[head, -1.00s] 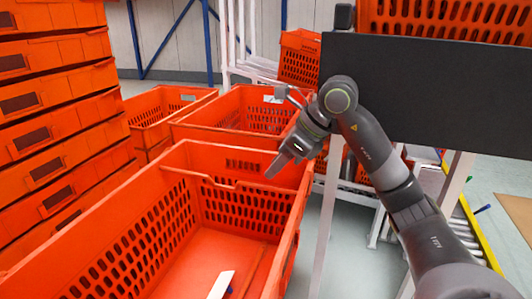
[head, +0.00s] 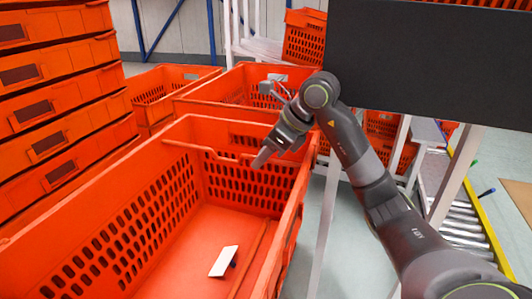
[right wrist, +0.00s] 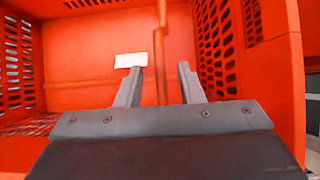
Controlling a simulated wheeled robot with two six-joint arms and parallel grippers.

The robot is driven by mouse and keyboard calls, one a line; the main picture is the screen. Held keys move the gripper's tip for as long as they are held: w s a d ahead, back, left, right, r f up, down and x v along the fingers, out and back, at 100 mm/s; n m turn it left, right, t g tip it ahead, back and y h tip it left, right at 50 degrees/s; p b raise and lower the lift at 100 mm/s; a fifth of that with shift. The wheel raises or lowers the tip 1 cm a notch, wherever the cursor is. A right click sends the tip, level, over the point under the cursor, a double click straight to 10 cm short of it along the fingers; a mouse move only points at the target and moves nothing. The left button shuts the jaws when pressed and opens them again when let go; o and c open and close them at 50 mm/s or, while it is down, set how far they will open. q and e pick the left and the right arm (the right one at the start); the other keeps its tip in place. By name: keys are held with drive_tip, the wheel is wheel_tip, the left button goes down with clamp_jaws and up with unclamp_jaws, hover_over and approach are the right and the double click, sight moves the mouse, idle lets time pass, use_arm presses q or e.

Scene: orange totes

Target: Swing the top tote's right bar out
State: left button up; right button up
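The large orange tote (head: 290,212) stands open in the foreground of the head view, with slotted walls. A thin orange bar (head: 250,262) runs lengthwise inside it near the right wall; it also shows in the right wrist view (right wrist: 159,45). My right gripper (head: 262,160) hangs over the tote's far right part, pointing down and left. In the right wrist view its fingers (right wrist: 161,72) are apart. The bar shows between them, apparently beyond the fingertips; contact cannot be told. My left gripper is not in view.
A white card (head: 223,262) lies inside the tote. A stack of orange totes (head: 60,110) stands at left, more totes (head: 235,90) behind. A dark panel (head: 430,60) on a white-legged frame is at right. Floor shows between tote and frame.

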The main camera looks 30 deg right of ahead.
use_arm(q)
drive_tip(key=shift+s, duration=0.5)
use_arm(e)
drive_tip(key=shift+w, duration=0.1)
drive_tip(key=c, duration=0.6)
drive_tip(key=shift+r, duration=0.1)
drive_tip(key=shift+a+r+p, duration=0.1)
drive_tip(key=shift+r+p, duration=0.6)
drive_tip(key=shift+r, duration=0.4)
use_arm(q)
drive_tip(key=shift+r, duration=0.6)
use_arm(e)
drive_tip(key=shift+w+d+r+p, duration=0.1)
drive_tip(key=shift+d+r+p, duration=0.1)
drive_tip(key=shift+r+p, duration=0.65)
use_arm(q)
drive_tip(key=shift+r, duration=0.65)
use_arm(e)
drive_tip(key=shift+d+r, duration=0.1)
drive_tip(key=shift+r, duration=0.35)
